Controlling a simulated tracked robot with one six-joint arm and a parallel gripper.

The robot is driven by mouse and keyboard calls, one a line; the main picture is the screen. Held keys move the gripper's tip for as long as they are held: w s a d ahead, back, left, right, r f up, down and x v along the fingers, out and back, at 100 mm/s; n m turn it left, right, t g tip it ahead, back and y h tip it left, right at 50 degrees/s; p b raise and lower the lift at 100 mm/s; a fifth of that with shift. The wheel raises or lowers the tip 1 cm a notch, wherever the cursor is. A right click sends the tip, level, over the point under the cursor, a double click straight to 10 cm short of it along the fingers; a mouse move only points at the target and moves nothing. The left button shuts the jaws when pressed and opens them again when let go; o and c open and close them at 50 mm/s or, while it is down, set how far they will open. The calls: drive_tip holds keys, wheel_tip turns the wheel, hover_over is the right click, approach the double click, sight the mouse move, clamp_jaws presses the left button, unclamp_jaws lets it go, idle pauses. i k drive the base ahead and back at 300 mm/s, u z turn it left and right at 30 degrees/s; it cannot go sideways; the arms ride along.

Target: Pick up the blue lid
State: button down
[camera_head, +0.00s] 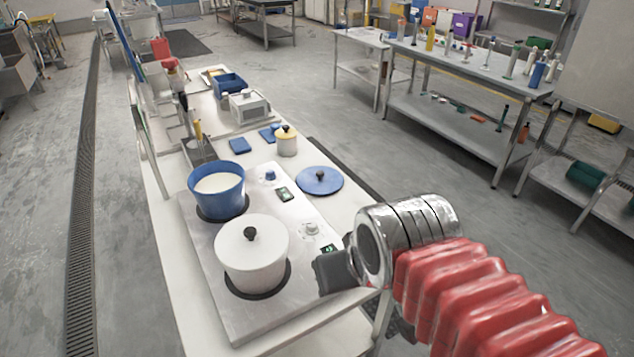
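The blue lid (312,182) is a flat round disc with a dark knob at its middle. It lies on the white table near its right edge, to the right of the cooktop. My gripper (322,272) is over the front right corner of the cooktop, nearer to me than the lid and apart from it. Its dark end points left. I cannot make out its two fingers, so its opening does not show.
A blue pot (217,190) with white contents and a white lidded pot (252,254) stand on the metal cooktop (205,262). A cream canister (287,142) with a yellow lid stands behind the blue lid. Blue trays and a scale-like device (247,107) are farther back.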

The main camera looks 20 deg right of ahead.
sight(318, 180)
drive_tip(key=z, duration=2.1)
drive_tip(key=i, duration=1.75)
drive_tip(key=z, duration=0.05)
